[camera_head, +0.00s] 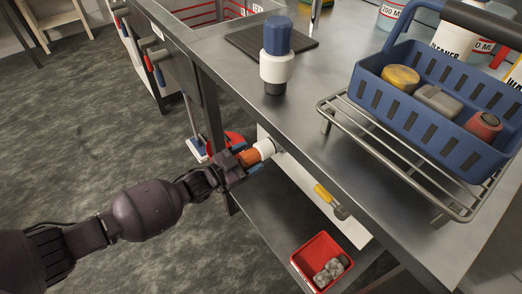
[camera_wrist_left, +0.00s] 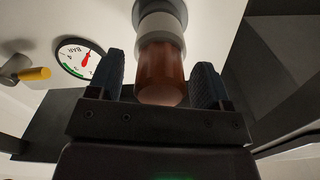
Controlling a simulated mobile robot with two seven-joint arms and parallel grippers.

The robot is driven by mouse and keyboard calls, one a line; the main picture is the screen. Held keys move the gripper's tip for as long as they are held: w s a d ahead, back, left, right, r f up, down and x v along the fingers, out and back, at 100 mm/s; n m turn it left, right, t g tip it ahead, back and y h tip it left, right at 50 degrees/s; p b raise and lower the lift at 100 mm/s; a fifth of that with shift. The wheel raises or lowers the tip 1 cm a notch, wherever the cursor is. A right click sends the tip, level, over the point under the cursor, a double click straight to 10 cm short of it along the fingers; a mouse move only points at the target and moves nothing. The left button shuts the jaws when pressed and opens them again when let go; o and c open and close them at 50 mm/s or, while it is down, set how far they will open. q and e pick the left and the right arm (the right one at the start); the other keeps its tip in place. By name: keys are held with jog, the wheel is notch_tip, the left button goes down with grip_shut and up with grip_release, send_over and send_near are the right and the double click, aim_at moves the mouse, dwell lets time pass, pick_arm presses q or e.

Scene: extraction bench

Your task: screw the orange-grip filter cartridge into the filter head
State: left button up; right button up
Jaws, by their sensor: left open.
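The orange-grip filter cartridge (camera_head: 248,157) is below the front edge of the bench. In the left wrist view its brown-orange grip (camera_wrist_left: 162,72) points toward me, and its pale collar meets a dark ring of the filter head (camera_wrist_left: 149,8). I cannot tell how far it is threaded in. My left gripper (camera_head: 246,158) is open around the grip. In the left wrist view its two blue pads (camera_wrist_left: 160,84) stand on either side of the grip, with a visible gap at the left and a narrower one at the right. My right gripper is not in view.
A pressure gauge (camera_wrist_left: 79,58) and a yellow-handled valve (camera_head: 326,195) are beside the filter head on the white panel. The bench top (camera_head: 225,62) overhangs them. A red bin (camera_head: 309,258) sits on the lower shelf. A blue basket (camera_head: 420,120) stands on a rack above.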

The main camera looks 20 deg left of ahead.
pick_arm(q)
jog(key=n, duration=0.3)
jog(key=shift+n, duration=0.4)
jog(key=n, duration=0.4)
jog(key=shift+f, duration=0.1)
jog(key=n+b, duration=0.1)
jog(key=n, duration=0.4)
jog(key=shift+f+n, duration=0.1)
jog(key=shift+n, duration=0.9)
jog(key=c, duration=1)
jog(key=m, duration=0.2)
jog(key=shift+r+m, duration=0.3)
jog(key=shift+m, duration=0.1)
jog(key=shift+c, duration=0.2)
jog(key=m+p, duration=0.1)
jog(key=m, duration=0.3)
jog(key=shift+m, duration=0.3)
jog(key=m, duration=0.4)
jog(key=shift+f+m, duration=0.1)
jog(key=shift+m, duration=0.2)
jog(key=o, duration=0.6)
jog(key=shift+m+p, duration=0.3)
jog(key=shift+m, duration=0.2)
jog(key=o, duration=0.4)
jog(key=shift+o, duration=0.2)
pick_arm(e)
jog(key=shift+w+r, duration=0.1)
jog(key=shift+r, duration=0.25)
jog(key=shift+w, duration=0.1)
